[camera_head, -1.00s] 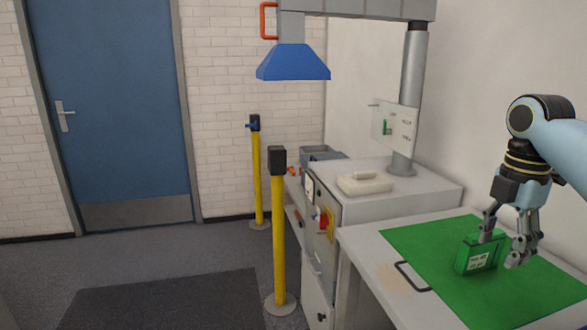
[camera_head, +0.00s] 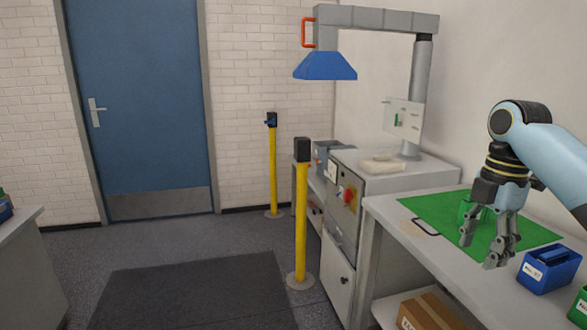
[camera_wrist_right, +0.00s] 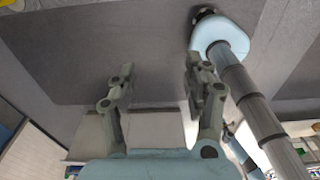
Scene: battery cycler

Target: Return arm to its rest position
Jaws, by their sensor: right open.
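My right gripper (camera_head: 482,254) hangs fingers-down in front of the bench in the head view, its fingers apart and empty. The right wrist view shows the open fingers (camera_wrist_right: 158,68) with nothing between them, above grey floor. My left gripper is not in view.
A blue battery (camera_head: 549,272) and a green one (camera_head: 580,302) stand on the bench's near right. A cardboard box (camera_head: 428,312) lies below. Yellow posts (camera_head: 301,225) stand beside the grey cabinet (camera_head: 348,205). The floor left of them is clear.

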